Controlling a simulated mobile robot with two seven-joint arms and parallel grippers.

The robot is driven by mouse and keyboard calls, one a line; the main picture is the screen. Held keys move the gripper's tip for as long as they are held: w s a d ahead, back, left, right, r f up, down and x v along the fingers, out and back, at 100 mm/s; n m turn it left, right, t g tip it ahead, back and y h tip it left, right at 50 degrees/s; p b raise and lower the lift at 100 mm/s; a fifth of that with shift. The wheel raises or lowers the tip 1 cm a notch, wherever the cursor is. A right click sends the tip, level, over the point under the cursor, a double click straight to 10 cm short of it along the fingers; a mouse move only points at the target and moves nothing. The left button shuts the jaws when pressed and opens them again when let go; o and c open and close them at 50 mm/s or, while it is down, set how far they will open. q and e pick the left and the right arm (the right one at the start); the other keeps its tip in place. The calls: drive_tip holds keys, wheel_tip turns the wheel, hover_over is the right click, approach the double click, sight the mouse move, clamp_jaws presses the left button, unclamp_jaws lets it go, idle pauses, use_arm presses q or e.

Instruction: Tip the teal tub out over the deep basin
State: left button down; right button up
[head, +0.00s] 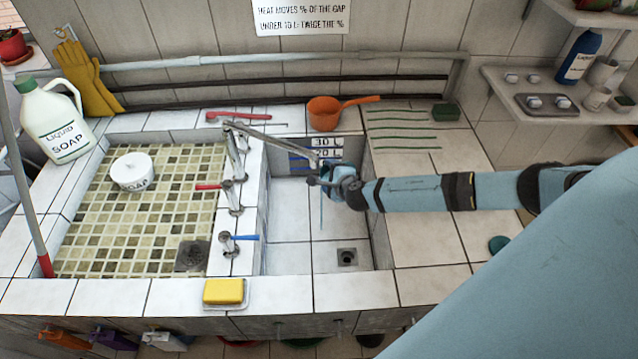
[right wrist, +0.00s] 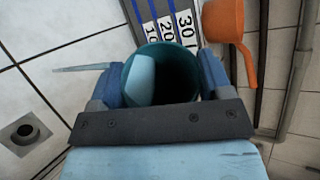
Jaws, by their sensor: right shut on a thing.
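My right gripper (head: 332,184) is over the deep basin (head: 289,228), near its back wall. In the right wrist view, its fingers (right wrist: 163,88) are shut on the teal tub (right wrist: 152,52), one on each side. The tub's open mouth faces the wrist camera, and pale blue water lies against one side inside. The tub looks tilted. A thin pale blue streak, which looks like falling water, runs down below the gripper in the head view. In the head view the tub is hard to tell from the blue gripper. My left gripper is out of view.
A drain (head: 347,257) is in the basin floor and a level gauge (head: 326,150) on its back wall. Metal taps (head: 236,150) stand to the left. An orange dipper (head: 324,113) sits behind. A yellow sponge (head: 224,291) lies on the front ledge.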

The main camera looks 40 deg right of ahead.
drive_tip(key=shift+a+r, duration=0.1)
drive_tip(key=shift+a+n+h+b, duration=0.15)
drive_tip(key=shift+n+h+b, duration=0.25)
drive_tip(key=shift+n+b, duration=0.1)
idle(0.3)
drive_tip(key=shift+a+r, duration=0.1)
drive_tip(key=shift+a, duration=0.1)
drive_tip(key=shift+a+n+t+h, duration=0.2)
drive_tip(key=shift+n+t+h, duration=0.1)
drive_tip(key=shift+s+a+b, duration=0.1)
drive_tip(key=shift+a+b, duration=0.25)
drive_tip(key=shift+b, duration=0.1)
drive_tip(key=shift+a+r+n+h+p, duration=0.1)
drive_tip(key=shift+r+n+h+p, duration=0.05)
drive_tip(key=shift+n+h+p, duration=0.2)
